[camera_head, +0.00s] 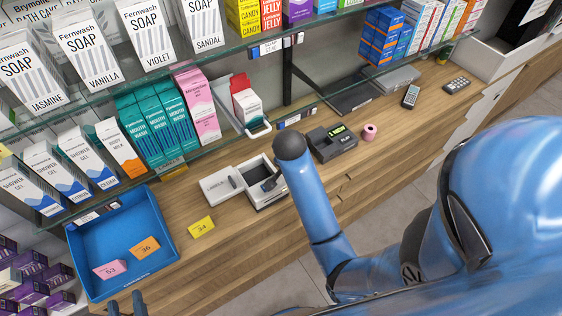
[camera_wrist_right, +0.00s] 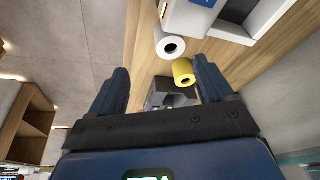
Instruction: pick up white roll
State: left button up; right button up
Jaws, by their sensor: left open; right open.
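The white roll (camera_wrist_right: 171,46) shows in the right wrist view, on the wooden counter just beyond my right gripper's fingertips. Its round end with a dark core hole faces the camera. My right gripper (camera_wrist_right: 160,65) is open, with nothing between its fingers. A yellow roll (camera_wrist_right: 183,72) lies close to the white one, nearer the right finger. In the head view I cannot make out the white roll; a pink roll (camera_head: 369,132) stands there beside the card terminal. My left gripper (camera_head: 126,304) shows at the bottom left edge, open, near the blue tray (camera_head: 165,205).
Glass shelves with boxes overhang the wooden counter (camera_head: 215,255). The black card terminal (camera_head: 333,142), a white open box (camera_head: 268,200) and a yellow card (camera_head: 201,227) are on it. In the right wrist view a white device (camera_wrist_right: 190,18) stands beside the white roll.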

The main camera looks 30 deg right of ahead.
jog(key=shift+m+g, duration=0.3)
jog(key=shift+g, duration=0.1)
jog(key=f+b, duration=0.1)
jog(key=w+f+b, duration=0.1)
jog(key=b, duration=0.1)
jog(key=w+f+b, duration=0.1)
jog(key=f, duration=0.1)
jog(key=shift+w+d, duration=0.25)
jog(key=shift+w+d+f, duration=0.1)
jog(key=shift+w+f, duration=0.25)
jog(key=shift+d+f, duration=0.1)
jog(key=shift+f, duration=0.25)
jog(key=p+x, duration=0.1)
jog(key=x, duration=0.1)
jog(key=shift+d+f, duration=0.25)
jog(key=shift+f, duration=0.15)
jog(key=shift+w+d+f, duration=0.1)
jog(key=shift+f, duration=0.35)
pick_arm(q)
jog(key=f, duration=0.1)
jog(key=w+f, duration=0.2)
jog(key=shift+a, duration=0.25)
pick_arm(e)
jog(key=shift+w, duration=0.1)
pick_arm(q)
jog(key=shift+s, duration=0.1)
pick_arm(e)
jog(key=c, duration=1.1)
